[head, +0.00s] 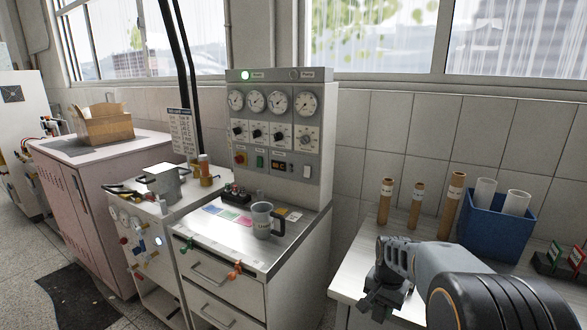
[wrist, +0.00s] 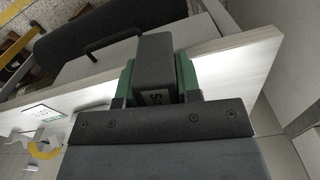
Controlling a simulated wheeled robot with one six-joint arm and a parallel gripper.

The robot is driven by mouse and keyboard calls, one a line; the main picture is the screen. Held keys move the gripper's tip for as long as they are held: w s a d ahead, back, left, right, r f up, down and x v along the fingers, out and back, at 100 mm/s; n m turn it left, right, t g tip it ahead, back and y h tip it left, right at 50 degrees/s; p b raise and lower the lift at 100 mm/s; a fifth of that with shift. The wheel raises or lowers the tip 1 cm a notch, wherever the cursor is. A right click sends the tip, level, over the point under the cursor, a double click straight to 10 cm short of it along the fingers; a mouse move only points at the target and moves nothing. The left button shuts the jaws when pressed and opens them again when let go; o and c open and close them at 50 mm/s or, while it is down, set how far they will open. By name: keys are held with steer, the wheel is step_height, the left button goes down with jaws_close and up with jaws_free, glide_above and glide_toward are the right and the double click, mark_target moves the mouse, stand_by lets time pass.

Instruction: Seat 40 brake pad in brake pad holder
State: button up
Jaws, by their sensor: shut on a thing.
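My gripper (head: 383,297) is at the front edge of the white table (head: 347,284) in the head view, pointing down. In the wrist view, my gripper (wrist: 156,92) is shut on a dark grey block with pale lettering, which I take to be the brake pad (wrist: 155,68). Green pieces flank the block on both sides, between it and the dark fingers. The number on the block cannot be read. A stand with green and red parts (head: 553,259) is at the right edge of the head view; I cannot tell whether it is the brake pad holder.
Several brown tubes (head: 416,204) stand at the back of the table beside a blue bin (head: 493,228) with white rolls. A grey control cabinet (head: 282,135) and a steel counter with a mug (head: 262,219) are to the left. A yellow ring (wrist: 45,149) shows lower left.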

steer(key=s+a+f+n, duration=0.1)
steer(key=a+f+n, duration=0.2)
steer(key=f, duration=0.6)
steer(key=s+a+f+n+p, duration=0.1)
steer(key=a+f+n, duration=0.2)
steer(key=f, duration=0.6)
steer(key=shift+s+n, duration=0.15)
steer(key=shift+n, duration=0.75)
